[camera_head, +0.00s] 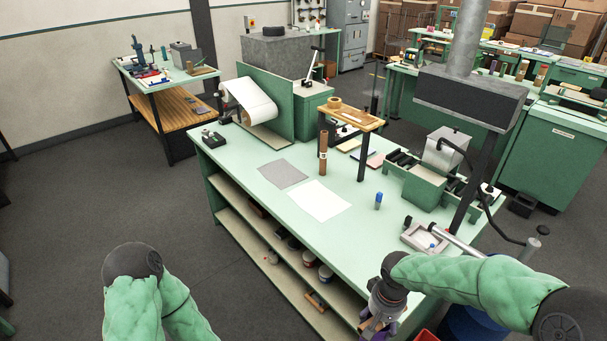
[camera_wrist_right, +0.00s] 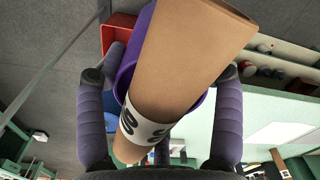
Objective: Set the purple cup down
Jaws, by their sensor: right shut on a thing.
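The purple cup (camera_wrist_right: 130,73) is in my right gripper (camera_wrist_right: 160,110), between its grey-purple fingers. A brown cardboard tube (camera_wrist_right: 190,50) with a white, dark-lettered band crosses in front of the cup and hides much of it; I cannot tell how deep it sits inside. In the head view my right gripper (camera_head: 377,322) is low at the picture's bottom, by the near right edge of the pale green bench (camera_head: 270,215). Little of the cup shows there. My left arm is low at the left, and its gripper is out of view.
A wooden-topped stand (camera_head: 350,116) rises behind. A red container (camera_head: 426,336) and blue drum (camera_head: 466,325) stand near the right arm. The bench's front strip is clear.

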